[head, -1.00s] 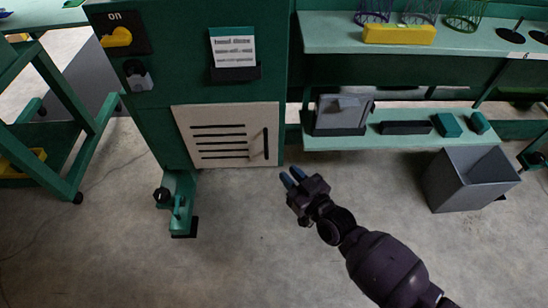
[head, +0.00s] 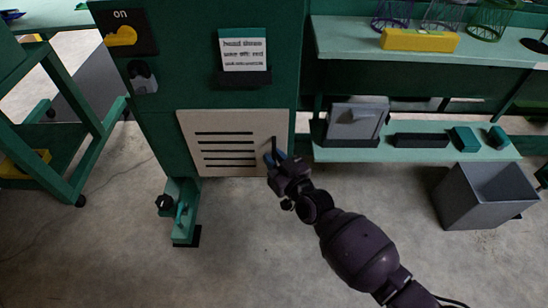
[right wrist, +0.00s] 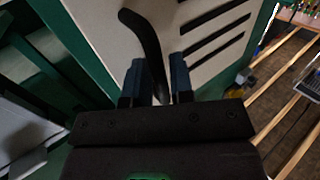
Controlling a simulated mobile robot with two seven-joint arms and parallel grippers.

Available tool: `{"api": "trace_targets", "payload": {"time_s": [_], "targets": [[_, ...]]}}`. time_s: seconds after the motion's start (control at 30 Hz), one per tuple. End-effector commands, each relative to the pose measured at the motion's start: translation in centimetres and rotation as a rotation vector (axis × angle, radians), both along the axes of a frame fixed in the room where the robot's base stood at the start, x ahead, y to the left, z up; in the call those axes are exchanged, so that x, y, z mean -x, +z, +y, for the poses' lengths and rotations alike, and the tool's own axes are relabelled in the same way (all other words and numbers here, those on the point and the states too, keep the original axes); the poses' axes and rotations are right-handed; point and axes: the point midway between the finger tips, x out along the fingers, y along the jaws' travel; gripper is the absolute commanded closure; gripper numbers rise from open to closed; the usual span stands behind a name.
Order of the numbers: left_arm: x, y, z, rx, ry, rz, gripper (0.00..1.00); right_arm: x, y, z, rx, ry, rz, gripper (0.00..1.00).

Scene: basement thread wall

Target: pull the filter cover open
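The filter cover (head: 222,166) is a pale panel with several dark slots, low on the green cabinet; it looks flush with the cabinet. Its dark upright bar handle (head: 273,146) is at the right side, with its lower part hidden by my gripper in the head view. My right gripper (head: 274,159) is at the handle. In the right wrist view, the curved handle (right wrist: 146,42) runs down between the two separated blue fingers (right wrist: 160,80), with a gap at the right finger. The cover also fills the middle of that view (right wrist: 190,62). My left gripper is not in view.
A green shelf (head: 400,153) right of the cabinet holds a grey box (head: 352,122) and small dark and green items. A grey bin (head: 484,195) stands on the floor at right. A green foot with a knob (head: 181,208) stands below the cover's left. The floor before the cover is clear.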

Motion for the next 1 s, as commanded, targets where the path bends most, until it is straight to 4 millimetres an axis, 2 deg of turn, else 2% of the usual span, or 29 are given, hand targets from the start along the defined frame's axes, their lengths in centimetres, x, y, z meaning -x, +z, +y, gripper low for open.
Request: {"api": "trace_targets", "payload": {"time_s": [0.3, 0.43, 0.73, 1.0], "targets": [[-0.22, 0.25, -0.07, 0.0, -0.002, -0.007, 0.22, -0.16, 0.07, 0.1, -0.001, 0.0, -0.001, 0.8], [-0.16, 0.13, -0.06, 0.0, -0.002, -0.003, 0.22, -0.15, 0.06, 0.09, -0.001, 0.0, -0.001, 1.0], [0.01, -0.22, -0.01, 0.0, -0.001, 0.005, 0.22, -0.11, 0.06, 0.09, -0.001, -0.001, -0.001, 1.0], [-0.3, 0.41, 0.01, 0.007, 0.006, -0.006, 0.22, 0.53, 0.32, 0.11, -0.002, -0.024, -0.001, 1.0]]}}
